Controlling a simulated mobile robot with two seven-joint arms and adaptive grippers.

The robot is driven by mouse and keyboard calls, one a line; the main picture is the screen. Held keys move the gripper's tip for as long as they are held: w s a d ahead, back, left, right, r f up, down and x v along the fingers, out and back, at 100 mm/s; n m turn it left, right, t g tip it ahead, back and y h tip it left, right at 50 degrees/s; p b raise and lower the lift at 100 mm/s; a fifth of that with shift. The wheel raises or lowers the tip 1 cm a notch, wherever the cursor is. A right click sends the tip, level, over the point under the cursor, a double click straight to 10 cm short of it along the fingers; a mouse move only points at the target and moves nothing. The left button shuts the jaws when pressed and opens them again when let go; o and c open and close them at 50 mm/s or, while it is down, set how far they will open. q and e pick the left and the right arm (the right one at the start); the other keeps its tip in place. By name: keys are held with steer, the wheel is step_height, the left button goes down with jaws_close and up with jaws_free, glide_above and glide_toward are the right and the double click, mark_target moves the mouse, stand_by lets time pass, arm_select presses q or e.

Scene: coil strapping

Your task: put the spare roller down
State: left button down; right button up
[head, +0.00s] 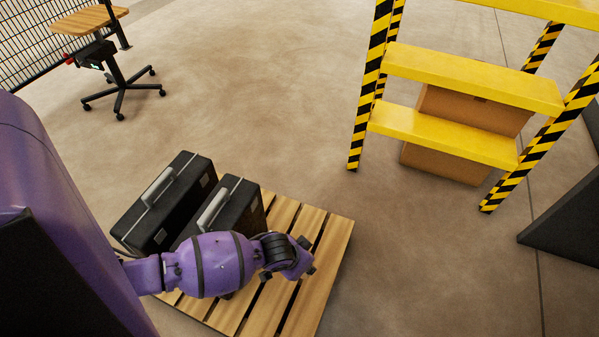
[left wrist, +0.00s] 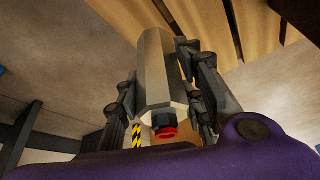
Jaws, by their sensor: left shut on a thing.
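The spare roller (left wrist: 158,78) is a grey, faceted cylinder with a black and red end piece (left wrist: 165,131) in the left wrist view. My left gripper (left wrist: 156,70) is shut on it, with one dark finger on each side. In the head view my left arm reaches over the wooden pallet (head: 316,262), and its wrist is above the pallet's right part. The roller cannot be made out there. The pallet's slats also show at the top of the left wrist view (left wrist: 200,24). I cannot tell whether the roller touches them. My right gripper is not in view.
Two black cases (head: 172,200) with grey handles stand on the pallet's left part. A yellow shelf rack (head: 440,140) with striped posts stands at the upper right, with cardboard boxes (head: 445,165). A stool (head: 92,22) stands at the upper left. The floor between is clear.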

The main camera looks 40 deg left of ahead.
arm_select(q)
steer(key=w+a+f+b, duration=0.1)
steer(key=w+f+b, duration=0.1)
steer(key=w+f, duration=0.1)
steer(key=w+a+f+b, duration=0.2)
steer(key=w+f+b, duration=0.1)
steer(key=w+f, duration=0.1)
steer(key=w+a+f+b, duration=0.2)
steer(key=w+f+b, duration=0.1)
steer(key=f, duration=0.2)
steer(key=shift+w+a+f, duration=0.15)
steer(key=shift+w+a, duration=0.05)
steer(key=c, duration=1.2)
jaws_free()
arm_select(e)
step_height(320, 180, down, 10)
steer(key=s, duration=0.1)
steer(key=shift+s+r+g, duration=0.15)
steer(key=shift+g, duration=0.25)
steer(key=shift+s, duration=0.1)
